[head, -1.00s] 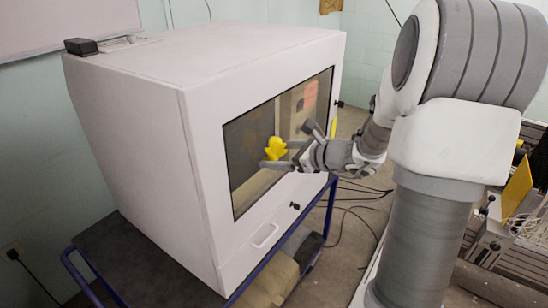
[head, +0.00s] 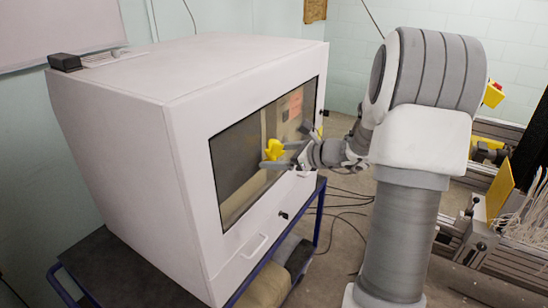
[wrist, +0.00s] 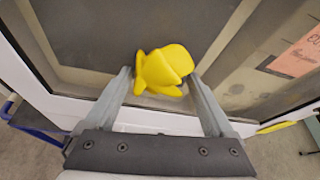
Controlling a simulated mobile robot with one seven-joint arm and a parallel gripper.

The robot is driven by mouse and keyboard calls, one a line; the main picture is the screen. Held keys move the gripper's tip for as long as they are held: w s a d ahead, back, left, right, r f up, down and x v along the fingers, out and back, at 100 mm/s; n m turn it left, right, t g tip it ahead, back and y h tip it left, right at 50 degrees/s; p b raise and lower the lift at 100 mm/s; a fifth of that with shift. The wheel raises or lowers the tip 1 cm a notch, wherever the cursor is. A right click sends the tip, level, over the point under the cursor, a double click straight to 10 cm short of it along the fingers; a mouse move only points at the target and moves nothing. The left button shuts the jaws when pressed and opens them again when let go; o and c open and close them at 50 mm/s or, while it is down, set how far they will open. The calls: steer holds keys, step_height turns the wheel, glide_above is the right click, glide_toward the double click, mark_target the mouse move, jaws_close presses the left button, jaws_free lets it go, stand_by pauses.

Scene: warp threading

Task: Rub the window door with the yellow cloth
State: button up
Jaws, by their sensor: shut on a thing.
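The yellow cloth (head: 275,149) is bunched up between the fingers of my gripper (head: 284,158). In the wrist view the cloth (wrist: 163,70) sits between the two grey fingertips of my gripper (wrist: 163,82), which are shut on it. The window door (head: 240,168) is a dark glass pane in the front of a large white cabinet (head: 120,130). The cloth is right in front of the pane, around its middle; I cannot tell whether it touches the glass. In the wrist view the pane (wrist: 90,25) fills the background behind the cloth.
The cabinet stands on a dark cart with a blue frame (head: 62,283). A small handle (head: 255,246) is below the window. Black cables (head: 345,208) lie on the floor. A metal frame with a yellow panel (head: 500,190) stands at the right.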

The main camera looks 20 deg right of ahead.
steer(key=shift+w+d, duration=0.8)
steer(key=shift+d, duration=0.35)
steer(key=shift+s+a+f+b, duration=0.1)
steer(key=shift+s+a+b, duration=0.5)
steer(key=shift+a, duration=0.45)
steer(key=shift+s+a+b, duration=0.45)
steer(key=shift+s+a, duration=0.25)
steer(key=shift+a, duration=0.3)
steer(key=shift+s+a+b, duration=0.35)
steer(key=shift+s+a, duration=0.2)
steer(key=shift+a, duration=0.25)
steer(key=shift+s+a+b, duration=0.35)
steer(key=shift+s+a, duration=0.2)
steer(key=shift+a, duration=0.25)
steer(key=shift+s+a+b, duration=0.35)
steer(key=shift+s+a, duration=0.2)
steer(key=shift+a, duration=0.25)
steer(key=shift+s+d, duration=0.1)
steer(key=shift+d, duration=0.05)
steer(key=shift+s+d, duration=0.55)
steer(key=shift+s, duration=0.25)
steer(key=shift+s+d, duration=0.5)
steer(key=shift+s, duration=0.3)
steer(key=shift+s+d, duration=0.55)
steer(key=shift+s, duration=0.25)
steer(key=shift+s+d, duration=0.45)
steer(key=shift+s, duration=0.2)
steer(key=shift+s+d, duration=0.4)
steer(key=shift+s, duration=0.2)
